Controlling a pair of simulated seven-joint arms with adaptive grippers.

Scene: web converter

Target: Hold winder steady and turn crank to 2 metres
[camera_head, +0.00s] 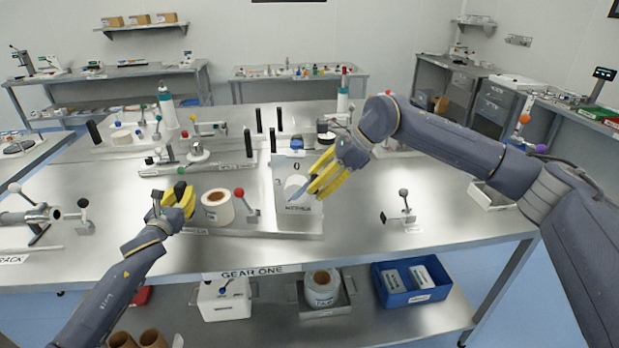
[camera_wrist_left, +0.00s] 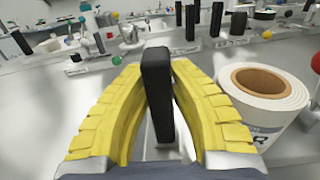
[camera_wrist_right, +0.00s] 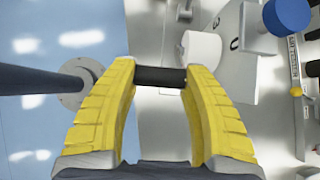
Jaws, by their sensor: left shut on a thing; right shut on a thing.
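The winder (camera_head: 283,172) is a pale grey stand with a "0" on its upright panel and a white roll (camera_head: 295,186) at its front; the panel also shows in the right wrist view (camera_wrist_right: 245,65). My left gripper (camera_head: 180,196) is shut on an upright black handle (camera_wrist_left: 158,85), left of the winder. My right gripper (camera_head: 318,178) is shut on a black cylindrical crank grip (camera_wrist_right: 160,76) at the winder's front right. The crank arm is mostly hidden by the fingers.
A white roll with a brown core (camera_head: 216,207) stands just right of my left gripper. A red-knobbed lever (camera_head: 243,204) stands between it and the winder. A small stand (camera_head: 403,212) is to the right. The table's front right is mostly clear.

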